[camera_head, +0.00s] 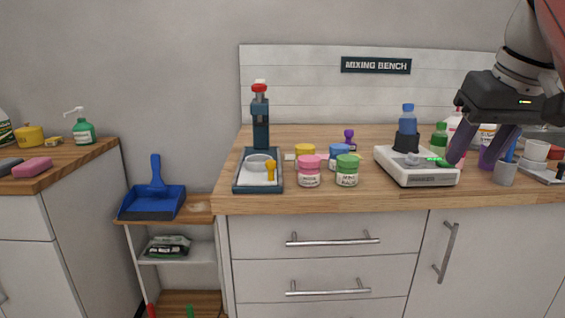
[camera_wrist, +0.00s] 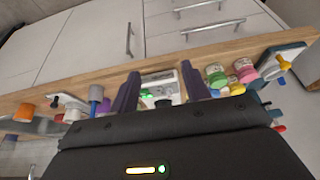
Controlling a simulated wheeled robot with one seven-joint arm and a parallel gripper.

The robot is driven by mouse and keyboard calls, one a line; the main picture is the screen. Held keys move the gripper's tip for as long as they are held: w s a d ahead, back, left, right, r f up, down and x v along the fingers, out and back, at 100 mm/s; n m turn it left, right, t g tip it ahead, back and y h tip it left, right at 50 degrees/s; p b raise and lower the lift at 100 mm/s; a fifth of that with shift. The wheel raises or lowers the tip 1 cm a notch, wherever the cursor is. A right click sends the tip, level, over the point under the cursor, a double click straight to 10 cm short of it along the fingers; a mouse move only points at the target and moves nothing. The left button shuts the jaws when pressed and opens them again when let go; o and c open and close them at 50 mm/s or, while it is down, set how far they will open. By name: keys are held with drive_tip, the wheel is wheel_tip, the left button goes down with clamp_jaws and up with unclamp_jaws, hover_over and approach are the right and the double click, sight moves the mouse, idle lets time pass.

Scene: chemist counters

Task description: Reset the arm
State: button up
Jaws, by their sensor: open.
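My gripper (camera_head: 482,142) is in the right part of the head view, above the right end of the mixing bench. Its two purple fingers are spread apart, pointing down, with nothing between them. In the wrist view my gripper (camera_wrist: 160,92) shows both fingers apart. A dark holder with a blue bottle (camera_head: 407,122) stands at the scale; the exact contact is hard to tell.
Several small jars (camera_head: 309,171) and a dark blue stand (camera_head: 260,125) are to the left. Open air lies above the bench's middle and in front.

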drive_tip(key=s+a+f, duration=0.3)
drive_tip(key=a+f, duration=0.1)
drive_tip(key=f, duration=0.6)
drive_tip(key=s+a+f, duration=0.4)
drive_tip(key=f, duration=0.6)
drive_tip(key=s+a+f+t, duration=0.1)
drive_tip(key=s+a+f, duration=0.2)
drive_tip(key=f, duration=0.8)
drive_tip(key=shift+s+a, duration=0.4)
drive_tip(key=shift+a, duration=0.15)
